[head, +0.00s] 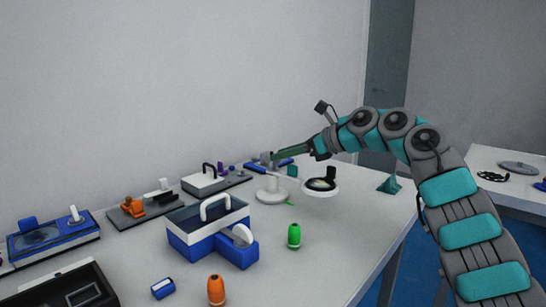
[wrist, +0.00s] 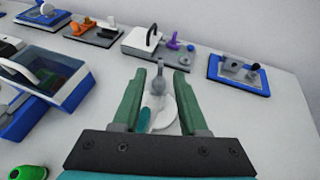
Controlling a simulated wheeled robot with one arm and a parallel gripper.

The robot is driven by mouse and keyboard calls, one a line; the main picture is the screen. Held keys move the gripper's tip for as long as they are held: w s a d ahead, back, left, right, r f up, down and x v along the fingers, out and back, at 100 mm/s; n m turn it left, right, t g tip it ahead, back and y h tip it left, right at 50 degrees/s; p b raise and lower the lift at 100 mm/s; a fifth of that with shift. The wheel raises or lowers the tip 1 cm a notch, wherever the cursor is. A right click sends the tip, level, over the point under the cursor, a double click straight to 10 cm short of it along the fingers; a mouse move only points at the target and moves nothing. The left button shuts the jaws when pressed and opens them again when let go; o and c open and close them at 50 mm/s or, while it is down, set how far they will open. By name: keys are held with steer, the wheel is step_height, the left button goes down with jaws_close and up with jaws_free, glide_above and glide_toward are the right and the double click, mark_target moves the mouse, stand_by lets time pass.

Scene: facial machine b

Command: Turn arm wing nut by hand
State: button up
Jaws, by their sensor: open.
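A white device with a round base (head: 271,196), a thin arm and a ring-shaped head (head: 321,184) stands near the back of the table in the head view. In the wrist view its pale base (wrist: 158,108) lies beyond and between my fingers, with a grey upright knob-like part (wrist: 159,78), perhaps the arm wing nut, between the fingertips. My gripper (head: 276,156) reaches in from the right, above the base. Its two green fingers (wrist: 159,73) are apart, one on each side of the grey part. I cannot tell whether they touch it. The wing nut is not clear in the head view.
A blue-and-white box with a handle (head: 211,244) stands front left. A green bottle (head: 294,236) and an orange bottle (head: 216,290) stand in front. Trays with tools line the back, including a blue-edged tray (wrist: 238,76). The table's right front is clear.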

steer(key=shift+x, duration=1.85)
steer(key=shift+c, duration=0.3)
jaws_close()
